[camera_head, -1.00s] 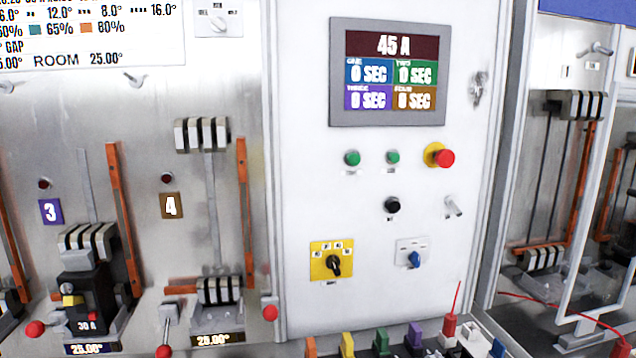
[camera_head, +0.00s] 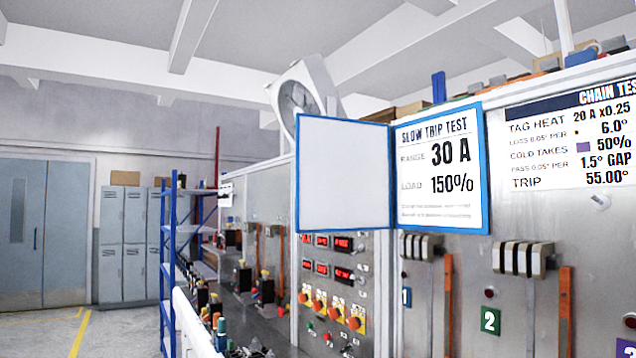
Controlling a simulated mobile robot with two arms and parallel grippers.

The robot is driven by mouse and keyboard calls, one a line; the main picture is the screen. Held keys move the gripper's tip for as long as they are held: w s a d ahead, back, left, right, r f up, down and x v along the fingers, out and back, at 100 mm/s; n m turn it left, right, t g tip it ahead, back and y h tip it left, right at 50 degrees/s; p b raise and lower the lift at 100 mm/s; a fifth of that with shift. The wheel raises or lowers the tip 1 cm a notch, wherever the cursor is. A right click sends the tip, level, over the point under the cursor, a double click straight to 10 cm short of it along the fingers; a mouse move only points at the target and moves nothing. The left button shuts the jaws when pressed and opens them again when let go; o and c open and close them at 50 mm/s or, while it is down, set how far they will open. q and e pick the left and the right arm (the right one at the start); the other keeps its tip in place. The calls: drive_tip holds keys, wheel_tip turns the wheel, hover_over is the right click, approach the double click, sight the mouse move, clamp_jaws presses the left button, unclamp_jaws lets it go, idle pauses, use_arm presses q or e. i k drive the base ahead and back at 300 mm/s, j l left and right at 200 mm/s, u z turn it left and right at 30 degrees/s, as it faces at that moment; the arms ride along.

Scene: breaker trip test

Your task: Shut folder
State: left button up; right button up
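A blue-edged folder stands open in the middle of the head view. Its left leaf (camera_head: 343,178) is a blank pale panel swung out to the left. Its right leaf (camera_head: 441,170) faces me with a printed sheet reading "SLOW TRIP TEST", range 30 A and load 150%. The two leaves meet at an upright edge between them. Neither of my grippers is in view.
Below the folder is a panel with red displays and orange knobs (camera_head: 333,290). Numbered test bays stand to the right, under a "CHAIN TEST" board (camera_head: 575,135). A blue shelf rack (camera_head: 168,260), grey lockers (camera_head: 122,240) and open floor lie at the left.

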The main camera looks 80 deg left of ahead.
sight(343, 165)
drive_tip(key=k+j, duration=0.15)
drive_tip(key=j, duration=0.65)
drive_tip(key=k+j+u, duration=0.1)
drive_tip(key=j, duration=0.7)
drive_tip(key=k+j, duration=0.1)
drive_tip(key=j, duration=0.7)
drive_tip(key=k+j, duration=0.1)
drive_tip(key=j, duration=0.7)
drive_tip(key=k+j+u, duration=0.1)
drive_tip(key=j, duration=0.7)
drive_tip(key=k+l, duration=0.15)
drive_tip(key=l, duration=0.15)
drive_tip(key=k+l, duration=0.15)
drive_tip(key=l, duration=0.15)
drive_tip(key=k+l, duration=0.1)
drive_tip(key=l, duration=0.15)
